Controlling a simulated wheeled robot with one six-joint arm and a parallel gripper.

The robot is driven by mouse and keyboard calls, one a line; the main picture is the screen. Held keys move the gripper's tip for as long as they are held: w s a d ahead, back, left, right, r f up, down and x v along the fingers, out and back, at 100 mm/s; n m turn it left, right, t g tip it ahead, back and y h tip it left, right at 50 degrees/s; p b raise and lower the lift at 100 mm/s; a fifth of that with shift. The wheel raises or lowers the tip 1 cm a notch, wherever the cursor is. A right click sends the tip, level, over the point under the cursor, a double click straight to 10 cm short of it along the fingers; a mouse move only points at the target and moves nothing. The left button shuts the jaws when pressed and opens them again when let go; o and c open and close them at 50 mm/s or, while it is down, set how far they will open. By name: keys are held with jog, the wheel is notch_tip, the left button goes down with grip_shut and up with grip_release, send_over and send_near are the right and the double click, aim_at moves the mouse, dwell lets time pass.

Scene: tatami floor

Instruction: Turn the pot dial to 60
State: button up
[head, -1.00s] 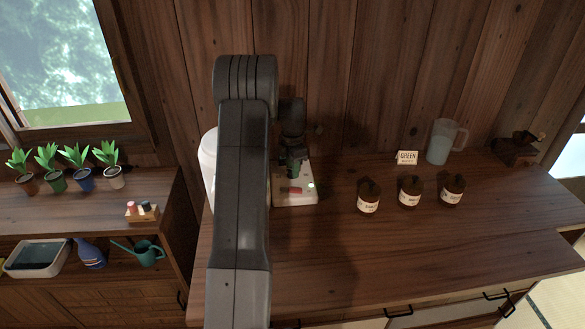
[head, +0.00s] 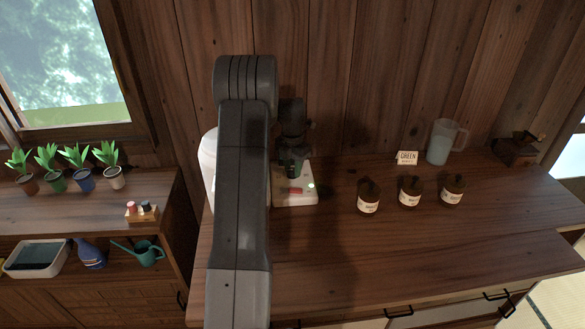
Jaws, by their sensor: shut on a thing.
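The pot (head: 208,160) is a white rounded body at the back left of the counter, mostly hidden behind my arm. Its white base panel (head: 296,198) sticks out to the right of my arm, with a small red display and a small light on it. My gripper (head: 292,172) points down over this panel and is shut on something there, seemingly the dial. The dial itself and its markings are hidden by the fingers, so its setting cannot be read.
Three brown labelled jars (head: 410,192) stand on the counter to the right. Behind them are a "GREEN" card (head: 407,158), a clear pitcher (head: 442,142) and a dark wooden box (head: 516,150). The counter's front (head: 400,260) is clear. A plant shelf (head: 70,215) stands at left.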

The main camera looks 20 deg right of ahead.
aim_at(292, 170)
jog(key=shift+r, duration=0.1)
jog(key=o, duration=1)
notch_tip(292, 170, up, 14)
jog(key=shift+f, duration=0.15)
jog(key=shift+f, duration=0.1)
notch_tip(292, 170, down, 14)
jog(key=shift+r, duration=0.1)
dwell(0.3)
jog(key=shift+r, duration=0.15)
